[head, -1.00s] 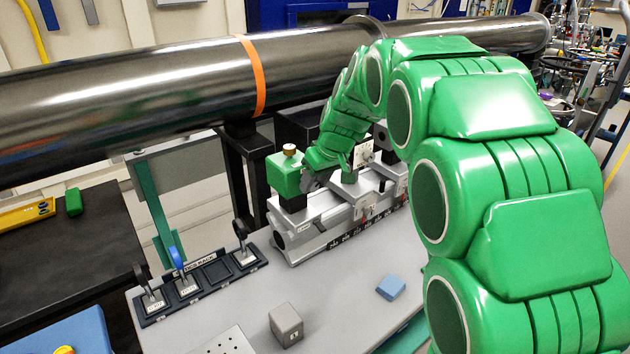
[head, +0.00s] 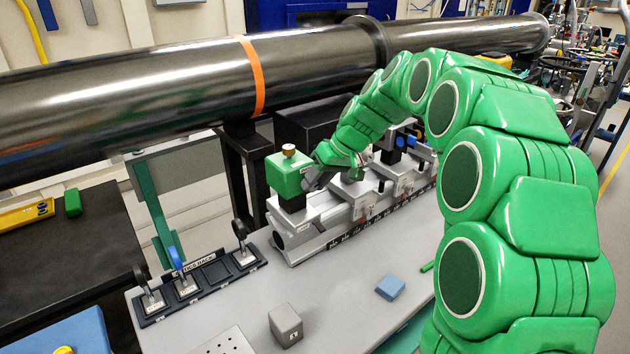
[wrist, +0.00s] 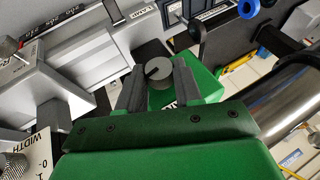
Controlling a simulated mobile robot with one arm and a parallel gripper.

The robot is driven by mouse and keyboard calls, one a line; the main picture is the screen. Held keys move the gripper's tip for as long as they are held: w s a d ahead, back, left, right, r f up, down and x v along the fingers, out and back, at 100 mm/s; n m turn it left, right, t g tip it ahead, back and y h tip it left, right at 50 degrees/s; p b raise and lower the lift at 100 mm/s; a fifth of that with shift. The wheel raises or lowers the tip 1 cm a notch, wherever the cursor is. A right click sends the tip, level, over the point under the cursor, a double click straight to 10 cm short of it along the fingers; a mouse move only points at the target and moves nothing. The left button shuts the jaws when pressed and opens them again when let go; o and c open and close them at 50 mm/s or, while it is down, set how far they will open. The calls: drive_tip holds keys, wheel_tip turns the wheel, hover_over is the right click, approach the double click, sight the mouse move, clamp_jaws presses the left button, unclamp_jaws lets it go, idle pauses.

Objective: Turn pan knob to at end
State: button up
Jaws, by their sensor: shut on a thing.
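The pan knob (wrist: 158,72) is a round grey knob with a dark line across its face, in the wrist view. It sits on the side of a green box (head: 287,174), which also shows in the wrist view (wrist: 205,82). My gripper (wrist: 159,84) has one finger on each side of the knob and is shut on it. In the head view my gripper (head: 318,179) is at the right side of the green box, and the knob is mostly hidden there. A small brass-coloured knob (head: 289,149) tops the box.
The box stands on a silver rail (head: 307,236) with a scale and other carriages. A rack (head: 215,272) with dark-handled and blue-handled pieces stands front left. A grey cube (head: 286,324) and a blue block (head: 390,287) lie on the table. A large dark pipe (head: 150,88) runs behind.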

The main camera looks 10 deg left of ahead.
drive_tip(key=y, duration=0.1)
drive_tip(key=g, duration=0.1)
drive_tip(key=g+y, duration=0.1)
drive_tip(key=shift+w+d+f+m+y, duration=0.2)
drive_tip(key=shift+w+m+y, duration=0.1)
drive_tip(key=shift+m, duration=0.1)
drive_tip(key=shift+w+d+f+m+g+y, duration=0.1)
drive_tip(key=shift+m+g+y, duration=0.1)
drive_tip(key=shift+g+y, duration=0.4)
drive_tip(key=shift+d+f+m+g+y, duration=0.1)
drive_tip(key=shift+m+g+y, duration=0.1)
drive_tip(key=shift+g+y, duration=0.4)
drive_tip(key=o, duration=1)
drive_tip(key=shift+a, duration=0.1)
drive_tip(key=shift+o, duration=0.2)
drive_tip(key=v, duration=0.8)
drive_tip(key=shift+f, duration=0.1)
